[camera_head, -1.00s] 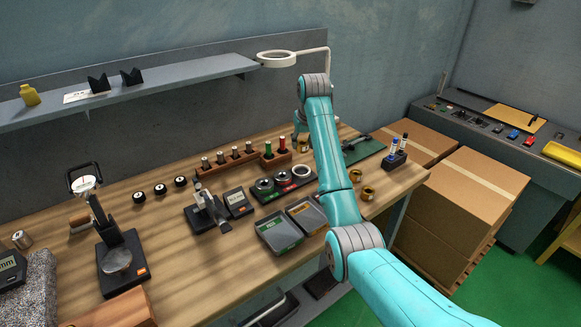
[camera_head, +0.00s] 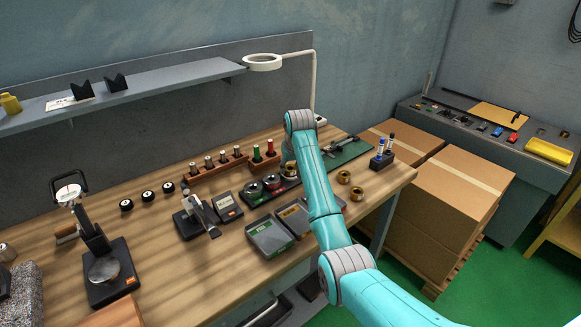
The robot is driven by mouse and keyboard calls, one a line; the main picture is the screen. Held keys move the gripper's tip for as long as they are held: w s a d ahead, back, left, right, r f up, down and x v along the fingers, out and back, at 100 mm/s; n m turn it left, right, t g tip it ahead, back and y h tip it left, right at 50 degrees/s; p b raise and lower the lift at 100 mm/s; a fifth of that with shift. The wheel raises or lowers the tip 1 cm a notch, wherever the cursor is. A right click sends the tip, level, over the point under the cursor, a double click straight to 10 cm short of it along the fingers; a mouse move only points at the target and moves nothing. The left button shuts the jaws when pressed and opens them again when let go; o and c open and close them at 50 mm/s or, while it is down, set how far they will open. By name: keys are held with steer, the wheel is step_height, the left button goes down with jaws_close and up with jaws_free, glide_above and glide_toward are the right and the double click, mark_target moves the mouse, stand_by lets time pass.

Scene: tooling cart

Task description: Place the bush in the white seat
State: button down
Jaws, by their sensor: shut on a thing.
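My gripper (camera_head: 288,166) is mostly hidden behind my arm and points down over the right end of the dark seat holder (camera_head: 284,190). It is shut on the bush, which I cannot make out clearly. The holder has a seat with a green tint (camera_head: 254,191) at its left and a red seat (camera_head: 272,183) in the middle. The white seat, at the right end, is covered by my gripper and arm. I cannot tell whether the bush touches it. Two other brass bushes (camera_head: 344,177) (camera_head: 357,193) stand on the bench to the right.
A wooden rack with several pins (camera_head: 215,171) and a block with red and green handled plugs (camera_head: 264,158) stand behind. Two grey trays (camera_head: 270,238) lie in front. A ring lamp (camera_head: 262,62) hangs above. A green mat (camera_head: 348,153) lies at back right.

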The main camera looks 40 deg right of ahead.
steer(key=c, duration=0.6)
jaws_free()
steer(key=shift+f, duration=0.15)
steer(key=shift+c, duration=0.2)
steer(key=v, duration=1.2)
steer(key=shift+w, duration=0.1)
